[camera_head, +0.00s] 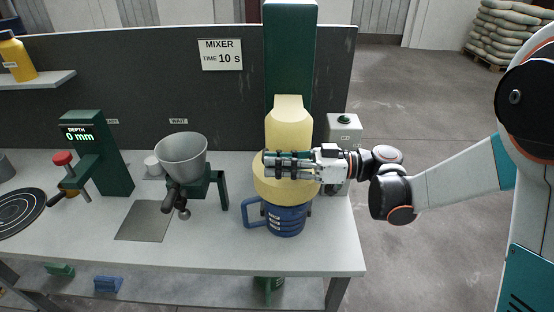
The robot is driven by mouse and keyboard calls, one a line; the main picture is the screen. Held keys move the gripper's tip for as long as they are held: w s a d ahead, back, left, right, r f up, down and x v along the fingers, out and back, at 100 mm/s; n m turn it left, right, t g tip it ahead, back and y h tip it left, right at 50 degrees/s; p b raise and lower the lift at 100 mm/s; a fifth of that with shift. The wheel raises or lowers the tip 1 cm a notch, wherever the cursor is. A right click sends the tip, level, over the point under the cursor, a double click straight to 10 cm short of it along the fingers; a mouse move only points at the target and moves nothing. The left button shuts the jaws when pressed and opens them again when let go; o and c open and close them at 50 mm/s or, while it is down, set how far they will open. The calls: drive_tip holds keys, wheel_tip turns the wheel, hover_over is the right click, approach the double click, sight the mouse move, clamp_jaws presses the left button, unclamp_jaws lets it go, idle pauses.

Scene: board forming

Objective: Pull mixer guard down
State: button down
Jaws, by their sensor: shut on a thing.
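The mixer stands at the back of the table, with a dark green column (290,50) and a yellow guard (288,118) in front of it. The guard's wide lower part sits at the rim of a blue bucket (287,221) with a handle on its left. My gripper (268,163) reaches in from the right, its dark fingers lying across the front of the guard. The fingers look shut on the guard; they hide part of its front, and the exact grip spot is not clear.
A grey box with a green button (345,130) stands right of the mixer. A grey funnel (181,155) on a green stand is to the left, beside a metal plate (145,221). A green depth gauge (97,150) stands farther left. The table's front edge is clear.

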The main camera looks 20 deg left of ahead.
drive_tip(key=shift+f+b, duration=0.3)
drive_tip(key=shift+f, duration=0.5)
drive_tip(key=c, duration=1.6)
unclamp_jaws()
drive_tip(key=v, duration=1.2)
